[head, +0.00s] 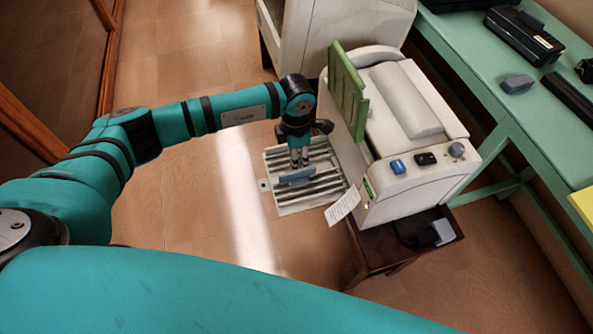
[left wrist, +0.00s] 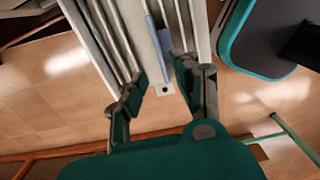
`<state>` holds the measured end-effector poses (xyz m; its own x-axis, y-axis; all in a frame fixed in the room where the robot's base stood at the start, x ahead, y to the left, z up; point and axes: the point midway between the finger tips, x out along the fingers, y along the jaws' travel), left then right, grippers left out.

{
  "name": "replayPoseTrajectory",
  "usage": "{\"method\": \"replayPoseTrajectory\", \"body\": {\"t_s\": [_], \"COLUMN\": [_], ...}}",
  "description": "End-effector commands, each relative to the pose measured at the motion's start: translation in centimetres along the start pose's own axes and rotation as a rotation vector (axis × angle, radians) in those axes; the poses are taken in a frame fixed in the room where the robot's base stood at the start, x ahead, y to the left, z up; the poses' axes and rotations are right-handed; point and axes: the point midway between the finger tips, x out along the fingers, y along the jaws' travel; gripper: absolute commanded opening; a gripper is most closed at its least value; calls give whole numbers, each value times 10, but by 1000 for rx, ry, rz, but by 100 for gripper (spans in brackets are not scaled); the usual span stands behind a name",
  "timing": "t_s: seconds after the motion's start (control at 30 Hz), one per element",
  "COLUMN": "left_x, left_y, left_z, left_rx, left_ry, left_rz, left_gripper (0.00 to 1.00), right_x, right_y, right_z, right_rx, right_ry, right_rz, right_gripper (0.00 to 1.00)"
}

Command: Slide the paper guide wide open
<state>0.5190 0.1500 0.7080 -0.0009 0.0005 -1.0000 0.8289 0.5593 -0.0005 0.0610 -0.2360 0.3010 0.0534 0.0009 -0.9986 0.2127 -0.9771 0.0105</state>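The paper guide is a blue-grey bar (head: 297,177) on the ribbed pale tray (head: 318,192) that sticks out from the left side of the white machine (head: 410,184). My left gripper (head: 300,164) points down at the tray, right by the guide. In the left wrist view the gripper (left wrist: 160,75) has its fingers apart, with the guide (left wrist: 160,38) showing ahead of the gap, nearer the right-hand finger. I see no grip on the guide; contact cannot be told. My right gripper is not in view.
A green panel (head: 346,90) stands upright on the machine beside my left forearm. A paper tag (head: 342,206) hangs near the tray. The machine rests on a dark wooden stand (head: 385,259). A green table (head: 470,62) holds dark devices at right. Floor left of the tray is clear.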

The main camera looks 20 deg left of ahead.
Motion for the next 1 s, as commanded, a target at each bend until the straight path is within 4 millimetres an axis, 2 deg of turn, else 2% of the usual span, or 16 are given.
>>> {"method": "replayPoseTrajectory", "body": {"t_s": [0.03,0.2,0.4,0.6,0.83,1.0], "left_x": [12,48,76,85,86,85], "left_y": [-1,-1,-1,0,0,0], "left_z": [0,0,1,0,0,0], "left_rx": [-2,-1,-1,1,0,0], "left_ry": [3,2,0,-1,-1,-1], "left_rz": [-4,-3,-2,0,0,0], "left_gripper": [31,31,31,31,31,10], "right_x": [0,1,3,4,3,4], "right_y": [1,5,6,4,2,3], "right_z": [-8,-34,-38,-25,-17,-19], "right_rx": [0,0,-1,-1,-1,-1], "right_ry": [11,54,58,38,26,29], "right_rz": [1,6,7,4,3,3], "right_gripper": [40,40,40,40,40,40]}}
